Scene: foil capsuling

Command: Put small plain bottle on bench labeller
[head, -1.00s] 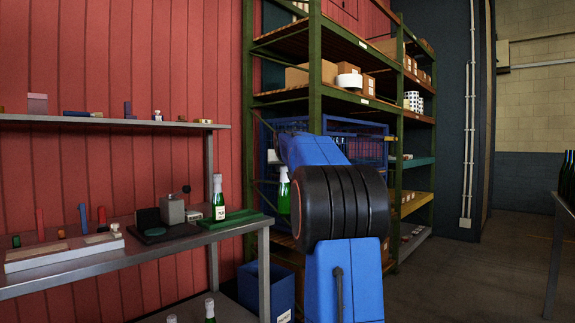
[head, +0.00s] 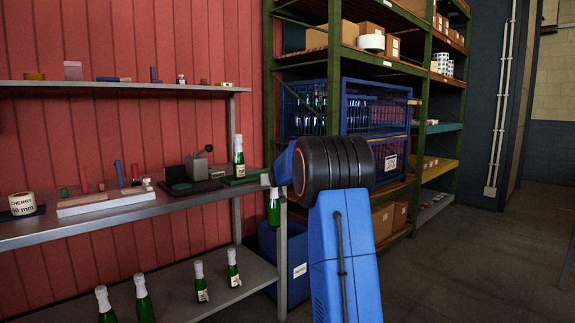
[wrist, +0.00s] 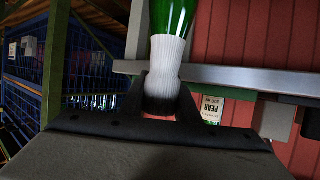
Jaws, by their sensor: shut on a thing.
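A small plain green bottle (head: 273,208) with a white neck hangs from my gripper (head: 268,180), just off the bench's right end. In the wrist view, my gripper (wrist: 163,95) is shut around the bottle's white ribbed neck, with its green body (wrist: 174,18) beyond the jaws. No label shows on it. What looks like the bench labeller (head: 196,168), a grey box with a knob on a black base, stands on the bench, left of my gripper. My arm hides part of the scene behind it.
The bench (head: 130,212) has a green tray (head: 245,180) bearing a labelled bottle (head: 239,155) at its right end, close to my gripper. A white board (head: 105,201) lies further left. Several bottles stand on the lower shelf (head: 190,290). A blue bin (head: 292,262) sits below.

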